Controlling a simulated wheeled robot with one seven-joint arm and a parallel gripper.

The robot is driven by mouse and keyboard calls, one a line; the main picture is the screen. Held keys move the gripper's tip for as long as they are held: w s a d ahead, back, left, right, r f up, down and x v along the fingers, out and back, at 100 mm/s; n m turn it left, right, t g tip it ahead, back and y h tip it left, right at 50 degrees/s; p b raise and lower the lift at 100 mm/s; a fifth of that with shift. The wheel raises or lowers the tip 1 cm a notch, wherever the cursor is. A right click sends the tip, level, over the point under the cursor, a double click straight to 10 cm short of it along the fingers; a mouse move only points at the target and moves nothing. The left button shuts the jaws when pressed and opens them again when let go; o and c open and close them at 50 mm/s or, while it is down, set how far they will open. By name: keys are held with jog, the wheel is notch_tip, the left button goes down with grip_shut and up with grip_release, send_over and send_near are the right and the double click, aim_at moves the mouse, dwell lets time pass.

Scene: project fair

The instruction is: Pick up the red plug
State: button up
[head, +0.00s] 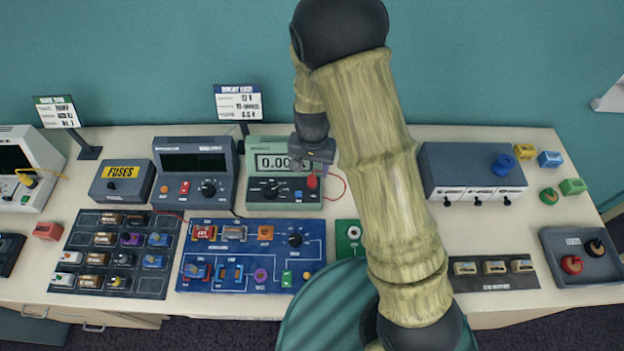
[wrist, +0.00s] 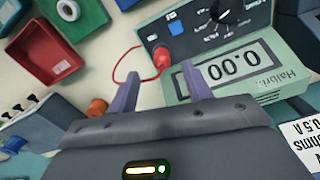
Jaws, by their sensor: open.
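The red plug (wrist: 162,58) stands at the corner of the pale green multimeter (wrist: 262,82), with a thin red lead looping from it. In the head view the red plug (head: 312,181) shows at the right side of the multimeter (head: 272,195), just below my gripper (head: 311,164). My gripper (wrist: 161,78) is open, with its two purple-grey fingers apart and nothing held. In the wrist view the plug appears in the gap between the fingertips, a little beyond them. I cannot tell the exact height between fingers and plug.
A dark grey meter (head: 194,175) stands left of the multimeter. A blue panel (head: 250,250) with several parts lies in front of it. A sign (head: 238,102) stands behind. A grey box (head: 470,175) stands to the right, beyond my arm.

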aim_at(312, 175)
jog(key=shift+f, duration=0.2)
jog(key=shift+w+f+p, duration=0.2)
jog(key=shift+f+p, duration=0.4)
jog(key=shift+f, duration=0.65)
jog(key=shift+w+f+p, duration=0.15)
jog(key=shift+f+p, duration=0.4)
jog(key=shift+f, duration=0.7)
grip_shut()
jog(key=shift+r, duration=0.1)
notch_tip(312, 175, up, 10)
jog(key=b, duration=0.2)
jog(key=shift+b, duration=0.3)
jog(key=shift+a, duration=0.1)
